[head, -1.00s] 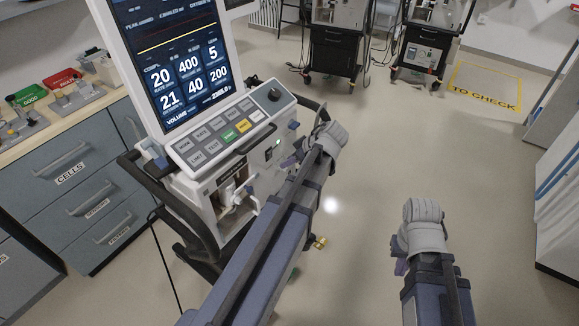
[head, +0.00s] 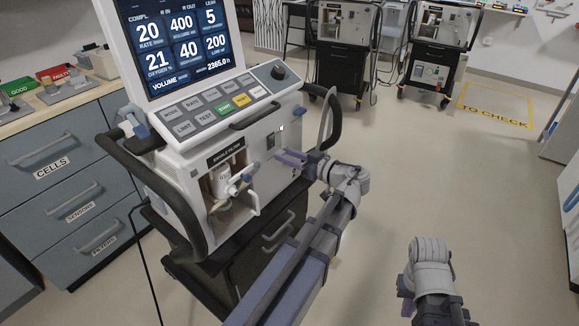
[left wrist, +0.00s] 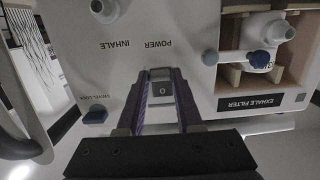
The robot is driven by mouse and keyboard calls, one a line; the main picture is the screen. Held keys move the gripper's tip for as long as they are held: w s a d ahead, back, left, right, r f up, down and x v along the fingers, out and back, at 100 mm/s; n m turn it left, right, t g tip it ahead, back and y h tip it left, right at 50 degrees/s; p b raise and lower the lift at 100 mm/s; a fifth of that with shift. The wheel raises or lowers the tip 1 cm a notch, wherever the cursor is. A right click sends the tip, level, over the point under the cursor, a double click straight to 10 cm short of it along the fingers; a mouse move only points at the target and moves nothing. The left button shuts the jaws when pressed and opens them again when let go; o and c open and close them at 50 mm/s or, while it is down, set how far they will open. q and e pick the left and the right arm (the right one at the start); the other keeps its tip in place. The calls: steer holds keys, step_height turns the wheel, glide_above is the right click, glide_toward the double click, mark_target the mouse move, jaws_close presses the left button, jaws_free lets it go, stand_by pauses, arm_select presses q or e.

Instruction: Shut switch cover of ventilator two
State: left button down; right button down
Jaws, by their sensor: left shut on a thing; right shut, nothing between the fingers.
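My left gripper (head: 284,156) reaches the ventilator's front panel. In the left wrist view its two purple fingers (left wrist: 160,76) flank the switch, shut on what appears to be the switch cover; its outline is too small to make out. My right gripper (head: 405,290) is shut and empty, low over the floor at right.
The exhale filter bay (head: 226,186) and a black side handle (head: 334,118) flank the panel. Drawers (head: 60,190) stand at left. Two more ventilators (head: 342,50) (head: 440,50) stand at the back. The floor at right is clear.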

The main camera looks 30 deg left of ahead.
arm_select(q)
steer(key=shift+a+f+y+b, duration=0.2)
steer(key=shift+y+b, duration=0.1)
steer(key=shift+b, duration=0.25)
steer(key=shift+r, duration=0.1)
steer(key=c, duration=0.6)
jaws_free()
steer(key=shift+o, duration=0.2)
steer(key=shift+d, duration=0.1)
steer(key=d, duration=0.7)
steer(key=shift+s+d+r, duration=0.15)
steer(key=shift+s+d, duration=0.15)
steer(key=shift+s, duration=0.15)
